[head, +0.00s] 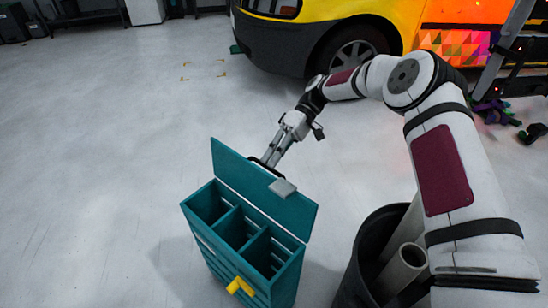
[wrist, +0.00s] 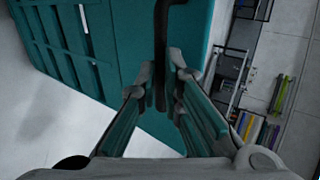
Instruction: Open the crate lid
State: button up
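The teal crate (head: 226,265) stands on the floor in the head view, its divided inside open to view. Its teal lid (head: 235,172) is raised and tilted up along the crate's far side. A yellow piece (head: 240,286) sits on the crate's near face. My gripper (head: 268,162) is at the lid's upper edge, partly hidden behind it. In the wrist view, a dark curved handle (wrist: 160,35) runs between the two fingers of my gripper (wrist: 165,72), close to the teal lid surface. Whether both fingers press on it is unclear. A pale grey piece (head: 283,187) shows against the lid.
A dark bin (head: 352,280) with pale rolls (head: 402,265) stands right of the crate, close under my arm. A yellow vehicle (head: 310,35) is behind. The floor (head: 90,160) to the left is clear. Shelving (wrist: 240,75) shows at the wrist view's right.

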jog(key=o, duration=0.5)
jog(key=shift+s+a+f, duration=0.1)
jog(key=shift+s+f, duration=0.05)
jog(key=shift+f, duration=0.3)
jog(key=shift+s+a+f, duration=0.1)
jog(key=shift+s+f, duration=0.05)
jog(key=shift+f, duration=0.25)
jog(key=shift+c, duration=0.2)
jog(key=shift+w+d+r, duration=0.15)
jog(key=shift+d+r, duration=0.05)
jog(key=v, duration=0.7)
jog(key=shift+w+r, duration=0.15)
jog(key=shift+r, duration=0.05)
